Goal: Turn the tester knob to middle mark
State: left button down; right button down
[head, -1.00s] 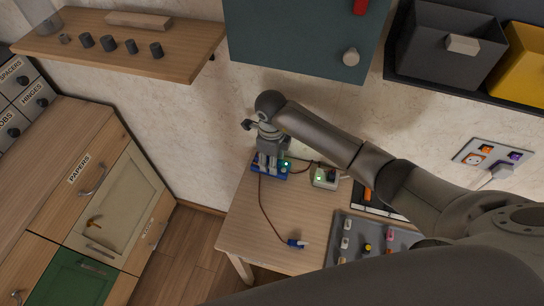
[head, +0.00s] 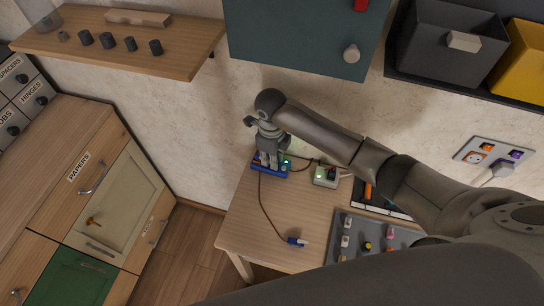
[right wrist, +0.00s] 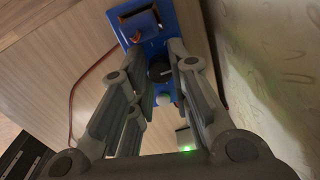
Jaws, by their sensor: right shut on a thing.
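The blue tester (head: 281,171) sits at the back left of the wooden table, by the wall. It also shows in the right wrist view (right wrist: 187,20). Its dark round knob (right wrist: 159,71) carries a light pointer line and lies between the fingers of my right gripper (right wrist: 160,60). My right gripper (head: 269,163) reaches down onto the tester and is shut on the knob. In the head view the fingers hide the knob. Any scale marks around it are too small or hidden to read. My left gripper is not in view.
A small box with a green light (head: 326,176) stands right of the tester. A cable runs to a blue-ended plug (head: 297,241) on the table. A grey tray (head: 379,232) holds several small parts. A teal cabinet (head: 290,40) hangs above. The table's left part is clear.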

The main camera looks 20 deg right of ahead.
dwell(0.3)
jog(key=c, duration=1.3)
grip_release()
notch_tip(320, 180, up, 8)
jog(key=shift+f, duration=0.25)
jog(key=shift+s+f, duration=0.1)
